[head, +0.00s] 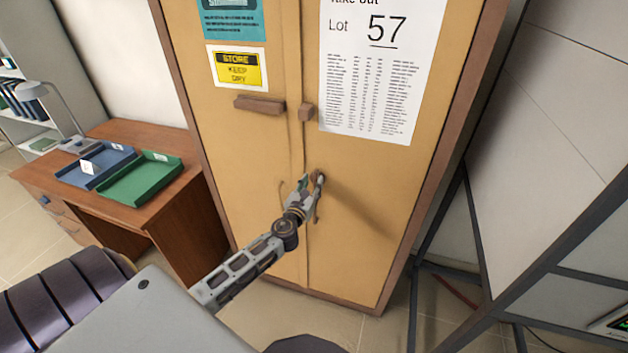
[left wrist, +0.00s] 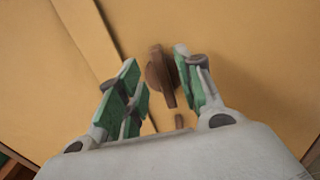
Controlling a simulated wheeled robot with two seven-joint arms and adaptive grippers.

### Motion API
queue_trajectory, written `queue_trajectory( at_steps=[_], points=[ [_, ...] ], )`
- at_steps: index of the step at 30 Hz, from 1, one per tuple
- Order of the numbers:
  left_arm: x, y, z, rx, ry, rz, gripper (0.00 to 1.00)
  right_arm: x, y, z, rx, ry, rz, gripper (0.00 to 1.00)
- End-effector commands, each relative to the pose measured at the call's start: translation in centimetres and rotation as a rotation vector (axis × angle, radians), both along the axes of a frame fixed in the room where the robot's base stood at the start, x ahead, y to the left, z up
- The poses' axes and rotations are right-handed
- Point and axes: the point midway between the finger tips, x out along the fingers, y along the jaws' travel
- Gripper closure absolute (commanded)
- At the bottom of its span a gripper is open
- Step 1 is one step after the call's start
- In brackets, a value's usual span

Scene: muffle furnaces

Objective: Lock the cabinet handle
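The tan two-door cabinet (head: 262,160) stands upright in front of me, its doors looking shut along the centre seam. A brown turning handle (left wrist: 160,78) with a round base is on the door face beside the seam. In the left wrist view it sits between the green-padded fingers of my left gripper (left wrist: 158,88). The fingers are apart, with gaps visible on both sides of the handle. In the head view my left gripper (head: 311,184) is at the seam's lower half and mostly hides the handle. My right gripper is not in view.
A brown bar (head: 260,105) lies nearly level on the left door, with a small brown block (head: 306,112) beside the seam. A desk (head: 118,130) with a blue tray (head: 97,172) and a green tray (head: 141,185) stands left. A dark metal frame (head: 478,225) stands right.

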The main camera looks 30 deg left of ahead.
Motion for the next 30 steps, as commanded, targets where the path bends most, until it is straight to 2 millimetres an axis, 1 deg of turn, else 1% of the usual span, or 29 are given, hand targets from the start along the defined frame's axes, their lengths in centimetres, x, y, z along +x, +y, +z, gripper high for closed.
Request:
queue_trajectory(
  at_steps=[3, 9, 14, 23, 26, 30],
  points=[
    [0.9, 0.2, 0.1, -0.001, -0.001, 0.002, 0.64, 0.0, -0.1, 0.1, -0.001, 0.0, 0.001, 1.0],
    [2.0, 0.5, 0.0, -0.001, 0.0, 0.001, 0.64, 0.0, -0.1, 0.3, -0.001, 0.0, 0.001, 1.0],
    [2.4, 0.6, 0.0, -0.001, 0.0, 0.0, 0.64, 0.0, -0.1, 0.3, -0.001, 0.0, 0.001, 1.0],
    [2.5, 0.6, 0.0, -0.001, 0.0, 0.0, 0.64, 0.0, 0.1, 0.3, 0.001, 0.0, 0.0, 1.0],
    [2.5, 0.6, 0.0, 0.0, 0.0, 0.0, 0.76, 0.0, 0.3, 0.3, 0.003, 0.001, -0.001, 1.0],
    [2.5, 0.6, 0.0, 0.0, 0.0, 0.0, 0.94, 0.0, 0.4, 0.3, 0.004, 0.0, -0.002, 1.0]
  ],
)
